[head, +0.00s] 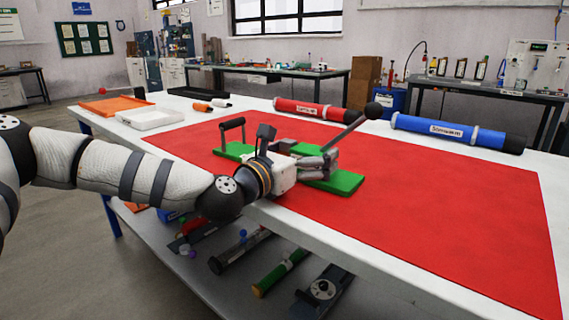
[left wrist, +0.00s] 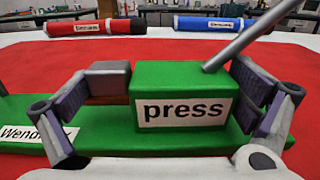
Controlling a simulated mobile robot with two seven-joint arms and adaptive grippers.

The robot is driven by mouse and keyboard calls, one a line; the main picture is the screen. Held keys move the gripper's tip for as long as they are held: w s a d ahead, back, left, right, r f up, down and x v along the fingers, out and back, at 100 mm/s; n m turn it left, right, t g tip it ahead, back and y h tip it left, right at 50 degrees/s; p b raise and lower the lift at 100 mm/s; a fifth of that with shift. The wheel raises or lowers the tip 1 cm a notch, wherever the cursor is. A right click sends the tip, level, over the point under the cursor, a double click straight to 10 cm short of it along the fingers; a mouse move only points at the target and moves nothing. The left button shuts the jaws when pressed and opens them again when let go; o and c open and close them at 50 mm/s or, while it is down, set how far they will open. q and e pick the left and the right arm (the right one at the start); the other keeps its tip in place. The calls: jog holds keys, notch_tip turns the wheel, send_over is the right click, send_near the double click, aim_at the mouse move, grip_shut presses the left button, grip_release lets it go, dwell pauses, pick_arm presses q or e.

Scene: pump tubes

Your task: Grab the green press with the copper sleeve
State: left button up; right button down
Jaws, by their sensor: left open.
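The green press (head: 343,183) stands on the red mat, with a long grey lever that ends in a black ball (head: 373,110) and a black handle at its left end. My left gripper (head: 318,162) is at the press and hides its middle in the head view. In the left wrist view, the green block labelled "press" (left wrist: 180,100) lies between the spread fingers of my left gripper (left wrist: 172,95). The fingers are open on either side of the block. My right gripper is not in view.
A red tube (head: 308,109) and a blue tube (head: 440,129) lie along the mat's far edge. A white tray (head: 150,119) and an orange tray (head: 104,107) are at the left. The red mat (head: 450,210) is clear at the right. Tools lie on the lower shelf.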

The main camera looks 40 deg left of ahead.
pick_arm(q)
jog(key=shift+w, duration=0.3)
jog(key=c, duration=1.4)
jog(key=shift+r, duration=0.15)
jog(key=shift+c, duration=0.9)
jog(key=shift+r, duration=0.15)
